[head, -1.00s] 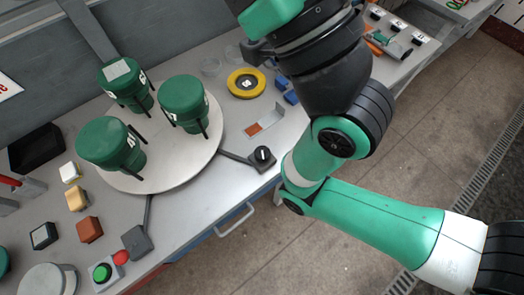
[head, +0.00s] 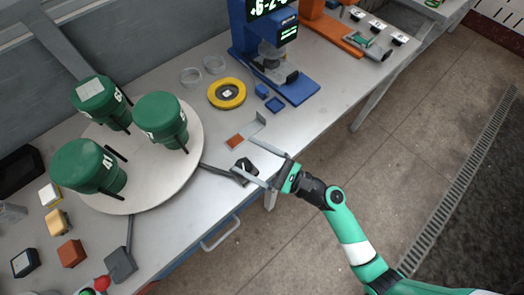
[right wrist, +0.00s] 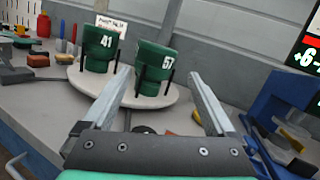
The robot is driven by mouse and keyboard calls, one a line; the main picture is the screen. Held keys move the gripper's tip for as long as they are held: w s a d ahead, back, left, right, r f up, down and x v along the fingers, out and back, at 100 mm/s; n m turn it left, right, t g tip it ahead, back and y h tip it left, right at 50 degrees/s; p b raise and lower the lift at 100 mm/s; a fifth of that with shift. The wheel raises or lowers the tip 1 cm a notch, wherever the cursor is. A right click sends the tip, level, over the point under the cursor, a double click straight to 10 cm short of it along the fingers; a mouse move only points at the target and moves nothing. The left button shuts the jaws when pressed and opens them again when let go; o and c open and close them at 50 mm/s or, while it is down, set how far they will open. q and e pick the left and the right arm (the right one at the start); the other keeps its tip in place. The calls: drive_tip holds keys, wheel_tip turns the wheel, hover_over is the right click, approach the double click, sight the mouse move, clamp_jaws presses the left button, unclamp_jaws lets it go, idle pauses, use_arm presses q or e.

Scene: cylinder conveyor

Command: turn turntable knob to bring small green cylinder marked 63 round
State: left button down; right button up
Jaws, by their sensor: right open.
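The white round turntable (head: 190,165) carries three green cylinders. The cylinder at the back left (head: 98,103) has a partly readable label that starts with 6. The cylinder marked 57 (head: 160,118) is at the right, and the one marked 41 (head: 85,165) at the front left. Both also show in the right wrist view, 41 (right wrist: 100,48) and 57 (right wrist: 153,68). A black knob (head: 243,168) with a white mark sits at the end of a bar to the turntable's right. My right gripper (head: 242,156) is open and empty by this knob; contact is unclear. My left gripper is out of view.
A grey block (head: 121,263) ends a second bar at the front. A yellow ring (head: 227,93), a small metal bracket (head: 250,130) and a blue press-like device (head: 290,85) stand behind the gripper. Coloured blocks lie at the left.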

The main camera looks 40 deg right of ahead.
sight(250, 169)
drive_tip(key=s+d+f+m+g+h, duration=0.1)
drive_tip(key=s+d+f+m+h, duration=0.2)
drive_tip(key=s+f, duration=0.65)
drive_tip(key=shift+m, duration=0.5)
drive_tip(key=x, duration=0.4)
drive_tip(key=f+x, duration=0.1)
drive_tip(key=x, duration=0.4)
drive_tip(key=b+x, duration=0.1)
drive_tip(key=x, duration=0.3)
drive_tip(key=shift+w+d+f, duration=0.15)
drive_tip(key=shift+w+f, duration=0.05)
drive_tip(key=shift+w, duration=0.2)
drive_tip(key=c, duration=1.4)
drive_tip(key=shift+o, duration=0.2)
